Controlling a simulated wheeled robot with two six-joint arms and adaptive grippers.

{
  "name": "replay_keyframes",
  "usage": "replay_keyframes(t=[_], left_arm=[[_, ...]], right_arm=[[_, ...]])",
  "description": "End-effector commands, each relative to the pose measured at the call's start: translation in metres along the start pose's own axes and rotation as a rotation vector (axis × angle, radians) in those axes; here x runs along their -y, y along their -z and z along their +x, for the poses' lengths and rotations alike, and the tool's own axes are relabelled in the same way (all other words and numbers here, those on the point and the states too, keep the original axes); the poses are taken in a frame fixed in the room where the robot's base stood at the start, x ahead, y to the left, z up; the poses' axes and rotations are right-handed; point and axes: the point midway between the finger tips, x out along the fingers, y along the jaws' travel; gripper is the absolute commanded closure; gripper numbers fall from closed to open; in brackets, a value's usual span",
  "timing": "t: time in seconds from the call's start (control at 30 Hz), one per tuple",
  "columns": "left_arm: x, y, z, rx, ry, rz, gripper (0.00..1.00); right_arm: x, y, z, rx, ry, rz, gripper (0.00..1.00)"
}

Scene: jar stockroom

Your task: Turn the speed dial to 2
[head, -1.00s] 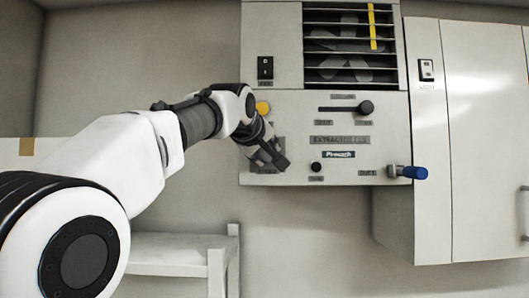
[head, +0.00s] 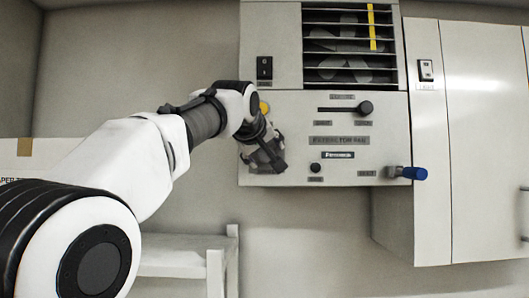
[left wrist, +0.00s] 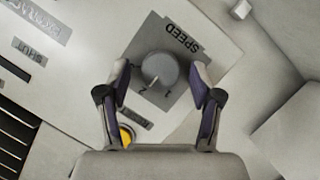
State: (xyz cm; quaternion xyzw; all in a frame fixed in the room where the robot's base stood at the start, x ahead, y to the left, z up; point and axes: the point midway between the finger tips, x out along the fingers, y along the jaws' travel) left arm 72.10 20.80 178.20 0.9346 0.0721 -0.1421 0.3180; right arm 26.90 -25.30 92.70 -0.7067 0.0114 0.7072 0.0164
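The speed dial (left wrist: 160,70) is a round grey knob on a darker grey plate marked SPEED (left wrist: 184,38), with the numbers 1 and 2 readable by its edge. It shows in the left wrist view between the fingertips of my left gripper (left wrist: 160,85). The fingers are open, one on each side of the knob, with gaps visible. In the head view my left gripper (head: 266,160) is at the lower left of the extractor panel (head: 380,140) and hides the dial. I cannot tell which number the dial points to. My right gripper is not in view.
A yellow button (left wrist: 126,135) sits close to one finger. The panel also has a black slider knob (head: 365,108), a small black knob (head: 315,167), a blue-handled lever (head: 414,173) and a black rocker switch (head: 265,67). A white shelf (head: 185,250) stands below.

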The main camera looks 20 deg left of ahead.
Motion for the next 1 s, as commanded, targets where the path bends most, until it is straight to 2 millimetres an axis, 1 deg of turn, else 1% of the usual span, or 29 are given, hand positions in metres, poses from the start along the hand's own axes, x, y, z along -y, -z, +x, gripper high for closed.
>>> replay_keyframes(t=[0.13,0.23,0.5,0.6,1.0], left_arm=[[0.000,0.000,-0.001,0.001,0.001,0.000,0.35],[-0.001,0.000,-0.010,0.000,0.000,0.000,0.35],[0.000,0.000,-0.061,0.000,0.000,0.000,0.35],[0.000,0.000,-0.071,0.001,0.001,0.000,0.35],[0.000,0.000,-0.073,0.001,0.001,0.000,0.35]], right_arm=[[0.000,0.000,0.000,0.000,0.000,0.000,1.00],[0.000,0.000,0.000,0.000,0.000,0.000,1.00],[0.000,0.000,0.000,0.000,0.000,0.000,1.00],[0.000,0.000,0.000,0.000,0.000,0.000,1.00],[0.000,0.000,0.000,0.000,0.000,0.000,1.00]])
